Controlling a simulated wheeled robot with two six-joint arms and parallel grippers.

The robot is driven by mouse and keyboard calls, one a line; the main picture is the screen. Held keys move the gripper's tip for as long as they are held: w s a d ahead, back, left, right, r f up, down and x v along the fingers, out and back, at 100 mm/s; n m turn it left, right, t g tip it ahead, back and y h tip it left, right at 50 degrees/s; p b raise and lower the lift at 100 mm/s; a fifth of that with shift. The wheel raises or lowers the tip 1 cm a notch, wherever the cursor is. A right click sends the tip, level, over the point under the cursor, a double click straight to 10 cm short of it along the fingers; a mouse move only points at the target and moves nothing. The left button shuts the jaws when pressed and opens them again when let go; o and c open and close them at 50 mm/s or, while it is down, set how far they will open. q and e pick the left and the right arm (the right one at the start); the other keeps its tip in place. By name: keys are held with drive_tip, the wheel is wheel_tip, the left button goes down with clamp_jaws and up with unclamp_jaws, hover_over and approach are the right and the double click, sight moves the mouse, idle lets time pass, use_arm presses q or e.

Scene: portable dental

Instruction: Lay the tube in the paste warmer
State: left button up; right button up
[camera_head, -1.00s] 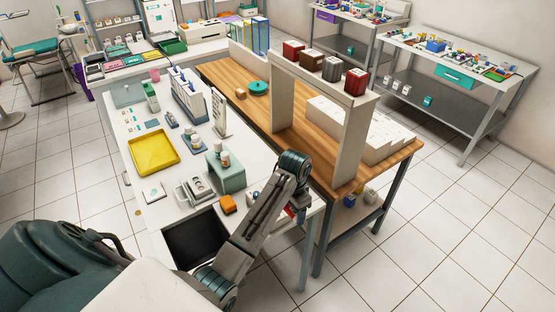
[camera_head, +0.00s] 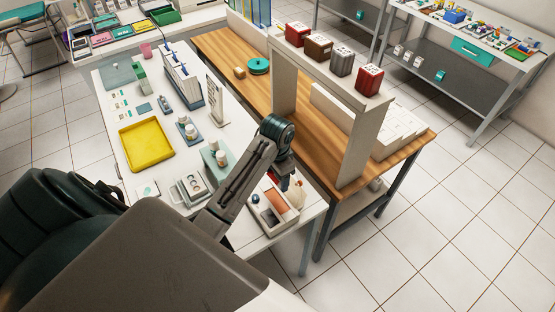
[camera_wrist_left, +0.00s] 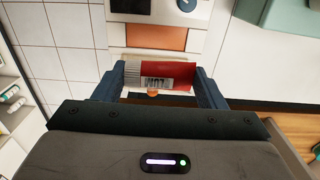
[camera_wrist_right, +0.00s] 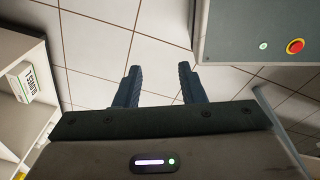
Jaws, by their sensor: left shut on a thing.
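The tube (camera_wrist_left: 160,76) is red and white with a barcode label. My left gripper (camera_wrist_left: 158,86) is shut on it, with one finger at each end of the visible part. The paste warmer (camera_head: 268,212) is a pale box with an orange-brown bed and a blue knob, near the table's front right corner. In the left wrist view, the warmer's orange plate (camera_wrist_left: 156,38) shows just beyond the tube, and the tube hides part of the warmer. In the head view my left gripper (camera_head: 287,180) is over the warmer's right side. My right gripper (camera_wrist_right: 158,87) is open and empty above the floor.
A teal stand (camera_head: 216,160) and a grey device with round cups (camera_head: 190,188) are left of the warmer. A yellow tray (camera_head: 145,146) lies farther left. The wooden bench (camera_head: 315,140) with a white shelf frame (camera_head: 360,140) is close on the right.

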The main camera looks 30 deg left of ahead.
use_arm(q)
drive_tip(key=f, duration=0.2)
drive_tip(key=s+f, duration=0.1)
drive_tip(key=shift+s+d, duration=0.1)
drive_tip(key=shift+d, duration=0.2)
drive_tip(key=b, duration=0.1)
hover_over(277, 201)
wheel_tip(277, 201, down, 5)
drive_tip(key=shift+f, duration=0.15)
drive_tip(key=shift+s+f, duration=0.1)
drive_tip(key=shift+f, duration=0.75)
use_arm(e)
drive_tip(key=shift+s+d+f, duration=0.25)
drive_tip(key=shift+s+f, duration=0.15)
drive_tip(key=shift+s, duration=0.15)
drive_tip(key=shift+s+d+f, duration=0.2)
drive_tip(key=shift+s+f, duration=0.2)
drive_tip(key=shift+s, duration=0.15)
drive_tip(key=shift+d, duration=0.1)
use_arm(q)
drive_tip(key=o, duration=1)
drive_tip(key=shift+o, duration=0.2)
use_arm(e)
drive_tip(key=shift+w+d, duration=0.1)
drive_tip(key=shift+d, duration=0.2)
